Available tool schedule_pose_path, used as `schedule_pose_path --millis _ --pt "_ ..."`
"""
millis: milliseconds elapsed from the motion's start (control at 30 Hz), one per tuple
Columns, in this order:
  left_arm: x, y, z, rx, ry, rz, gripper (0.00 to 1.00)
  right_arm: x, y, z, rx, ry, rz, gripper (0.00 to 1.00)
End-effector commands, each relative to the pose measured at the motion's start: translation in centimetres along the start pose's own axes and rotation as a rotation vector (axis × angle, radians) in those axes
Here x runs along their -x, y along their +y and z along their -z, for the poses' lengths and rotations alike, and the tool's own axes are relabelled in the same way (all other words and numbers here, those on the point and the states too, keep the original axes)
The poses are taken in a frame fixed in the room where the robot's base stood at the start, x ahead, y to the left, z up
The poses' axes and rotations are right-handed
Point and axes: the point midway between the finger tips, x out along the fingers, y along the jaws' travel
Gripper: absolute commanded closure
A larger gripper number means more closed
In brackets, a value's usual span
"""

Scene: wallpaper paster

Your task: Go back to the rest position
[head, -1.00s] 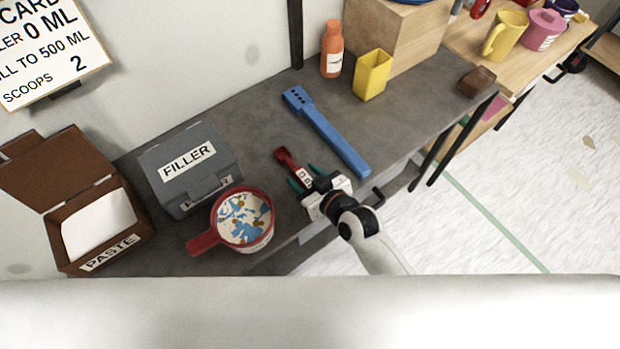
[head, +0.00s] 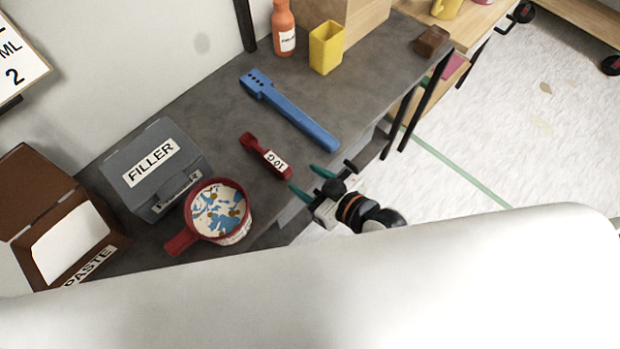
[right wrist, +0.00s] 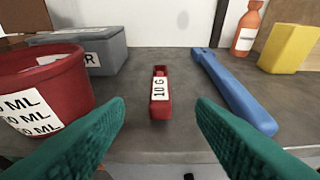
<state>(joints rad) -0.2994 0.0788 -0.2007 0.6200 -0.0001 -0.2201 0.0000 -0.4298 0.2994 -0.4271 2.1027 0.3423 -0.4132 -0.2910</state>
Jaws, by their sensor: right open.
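My right gripper (head: 311,183) is open and empty, just off the front edge of the grey table (head: 225,100). Its two green fingers also show in the right wrist view (right wrist: 160,125), spread apart. The red scoop with a "10 G" label (head: 265,156) lies on the table beyond the fingertips, apart from them. In the right wrist view the scoop (right wrist: 160,92) lies centred between the fingers and farther off. My left gripper is in neither view.
A red pot (head: 218,212) with white, blue and orange contents, a grey FILLER box (head: 150,165) and an open brown PASTE box (head: 70,235) stand at left. A blue stick (head: 295,112), yellow cup (head: 326,48), orange bottle (head: 284,30) and brown block (head: 432,40) are farther back.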

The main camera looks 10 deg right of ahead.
Motion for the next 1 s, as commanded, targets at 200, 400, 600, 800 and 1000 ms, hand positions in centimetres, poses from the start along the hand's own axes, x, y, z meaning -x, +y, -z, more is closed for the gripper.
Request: schedule_pose_path --millis 200,400,600,800,1000 --pt "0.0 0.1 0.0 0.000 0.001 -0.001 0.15 0.0 0.0 0.0 0.000 0.000 0.000 0.50" --pt "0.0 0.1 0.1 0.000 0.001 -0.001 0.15 0.0 0.0 0.0 -0.001 0.002 0.000 0.50" --pt "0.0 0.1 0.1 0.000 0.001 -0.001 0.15 1.2 -0.8 0.9 -0.026 0.130 0.023 0.50" --pt "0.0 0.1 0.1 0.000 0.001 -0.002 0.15 5.5 -3.1 3.4 -0.111 0.428 0.120 0.50" --pt "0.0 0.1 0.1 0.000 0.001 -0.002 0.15 9.9 -4.7 5.3 -0.199 0.641 0.221 0.50"
